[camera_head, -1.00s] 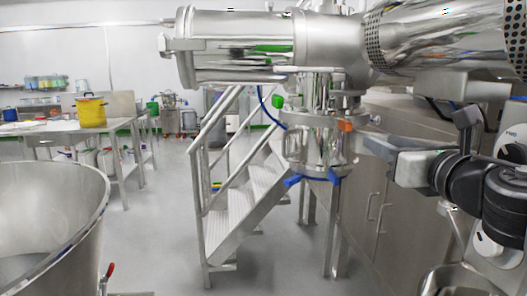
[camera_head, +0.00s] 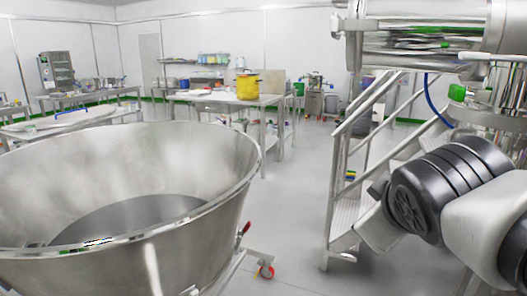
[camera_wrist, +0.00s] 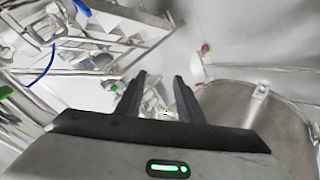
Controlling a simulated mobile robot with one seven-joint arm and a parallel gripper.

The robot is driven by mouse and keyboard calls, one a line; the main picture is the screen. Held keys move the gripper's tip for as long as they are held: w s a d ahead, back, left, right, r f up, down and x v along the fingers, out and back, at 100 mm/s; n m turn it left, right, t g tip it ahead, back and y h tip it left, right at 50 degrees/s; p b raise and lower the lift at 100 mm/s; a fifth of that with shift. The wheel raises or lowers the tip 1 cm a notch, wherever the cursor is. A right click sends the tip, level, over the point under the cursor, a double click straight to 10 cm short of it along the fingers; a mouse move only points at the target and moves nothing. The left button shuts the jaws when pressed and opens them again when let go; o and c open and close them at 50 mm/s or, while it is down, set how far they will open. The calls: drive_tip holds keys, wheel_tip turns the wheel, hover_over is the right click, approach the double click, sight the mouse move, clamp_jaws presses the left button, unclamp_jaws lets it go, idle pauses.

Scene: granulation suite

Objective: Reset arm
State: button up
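My gripper (camera_wrist: 160,92) shows in the wrist view with its two dark fingers apart and nothing between them. Pale floor and some blurred white and metal parts show behind the gap. In the head view, links of my arm reach in from the right edge in front of the steel stairs; the gripper itself cannot be made out there.
A large steel bowl (camera_head: 215,215) on castors fills the lower left. Steel stairs (camera_head: 345,195) stand at right, below a steel machine (camera_head: 415,40). A yellow pot (camera_head: 247,86) stands on a bench (camera_head: 215,97) behind. Open floor lies between bowl and stairs.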

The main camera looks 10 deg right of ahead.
drive_tip(key=s+a+f+m+g+y, duration=0.25)
drive_tip(key=a+f, duration=0.25)
drive_tip(key=a, duration=0.3)
drive_tip(key=s+a+f+m+g+y, duration=0.25)
drive_tip(key=a+f, duration=0.25)
drive_tip(key=a, duration=0.3)
wheel_tip(320, 180, up, 27)
drive_tip(key=w+t+p, duration=0.1)
drive_tip(key=p, duration=2.5)
drive_tip(key=shift+r+n+p, duration=0.2)
drive_tip(key=shift+n+p, duration=0.2)
drive_tip(key=shift+w+d, duration=0.1)
